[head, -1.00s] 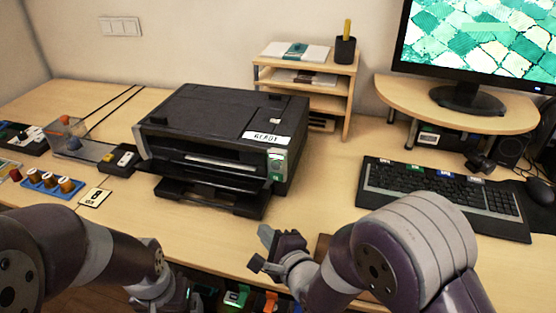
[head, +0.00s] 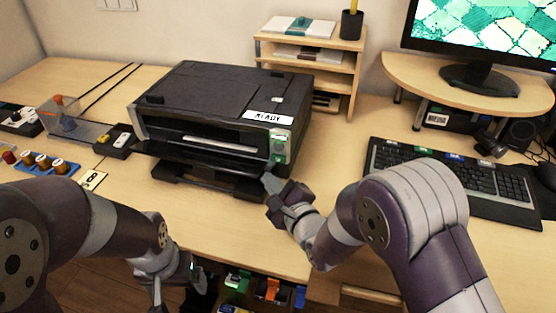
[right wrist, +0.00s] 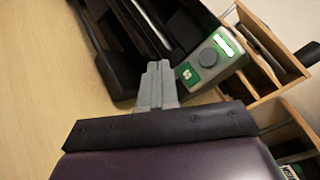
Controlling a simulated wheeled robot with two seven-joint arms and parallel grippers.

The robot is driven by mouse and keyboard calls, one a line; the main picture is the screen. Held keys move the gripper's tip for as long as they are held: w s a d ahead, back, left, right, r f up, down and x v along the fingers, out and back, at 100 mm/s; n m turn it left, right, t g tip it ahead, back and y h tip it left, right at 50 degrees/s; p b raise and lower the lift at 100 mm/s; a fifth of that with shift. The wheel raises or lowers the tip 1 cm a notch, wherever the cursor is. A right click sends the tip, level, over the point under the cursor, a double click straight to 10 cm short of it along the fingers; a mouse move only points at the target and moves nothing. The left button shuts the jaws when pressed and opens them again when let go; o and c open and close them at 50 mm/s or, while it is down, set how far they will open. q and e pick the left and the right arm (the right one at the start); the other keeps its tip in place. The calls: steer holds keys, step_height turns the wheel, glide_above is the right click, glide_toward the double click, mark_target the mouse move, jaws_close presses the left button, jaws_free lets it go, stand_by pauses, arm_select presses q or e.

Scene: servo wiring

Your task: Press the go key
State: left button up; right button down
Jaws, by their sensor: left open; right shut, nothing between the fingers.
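The black printer (head: 215,115) stands on the desk with a READY label on top. Its grey front panel (head: 291,147) carries a small screen, a round grey knob and a green key (head: 278,159). In the right wrist view the green key (right wrist: 187,73) has a pale mark too small to read, beside the knob (right wrist: 208,57). My right gripper (head: 269,184) is shut and empty, just below and in front of the panel; its fingertips (right wrist: 157,70) appear apart from the key. My left gripper (head: 176,284) is open, low at the desk's front edge, partly hidden by my arm.
A keyboard (head: 450,180) lies at the right under a monitor (head: 485,35). A wooden shelf (head: 310,65) stands behind the printer. Spools on a blue rack (head: 45,165) and a number card (head: 92,180) lie at the left. Coloured items sit below the desk edge.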

mark_target(278, 159)
steer(key=shift+w+d, duration=0.3)
steer(key=shift+w, duration=0.55)
steer(key=shift+w+d, duration=0.3)
steer(key=shift+w, duration=0.55)
stand_by(0.7)
steer(key=shift+w+d, duration=0.15)
steer(key=shift+w, duration=0.3)
